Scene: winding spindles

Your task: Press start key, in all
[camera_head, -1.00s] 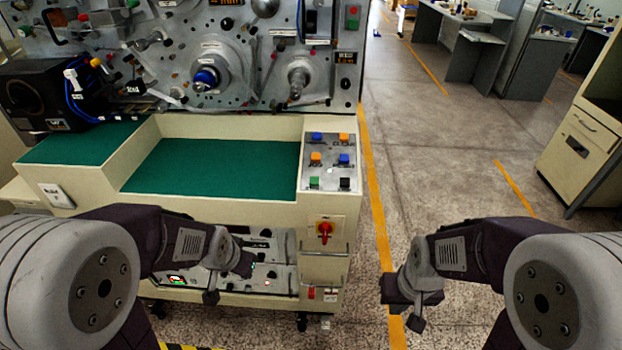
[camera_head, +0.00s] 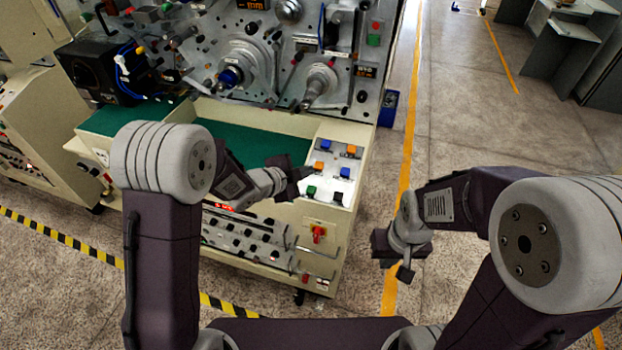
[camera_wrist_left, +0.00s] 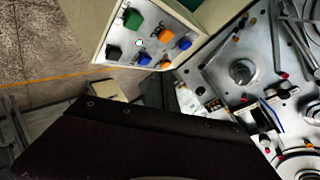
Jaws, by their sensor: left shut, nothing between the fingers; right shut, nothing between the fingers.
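The key panel (camera_head: 325,184) is a pale plate at the right front of the machine, with blue, orange, green and black keys. The green key (camera_head: 310,190) sits at its near left corner, with the black key (camera_head: 338,198) to its right. The green key (camera_wrist_left: 132,18) and black key (camera_wrist_left: 113,52) also show in the left wrist view. My left gripper (camera_head: 303,174) is shut and empty at the panel's left edge, near the green key; contact cannot be told. My right gripper (camera_head: 404,262) is shut and empty over the floor, right of the machine.
The green work surface (camera_head: 245,139) lies left of the panel. A red rotary switch (camera_head: 318,233) is on the front below the keys. Spindles (camera_head: 318,84) stand on the upright face behind.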

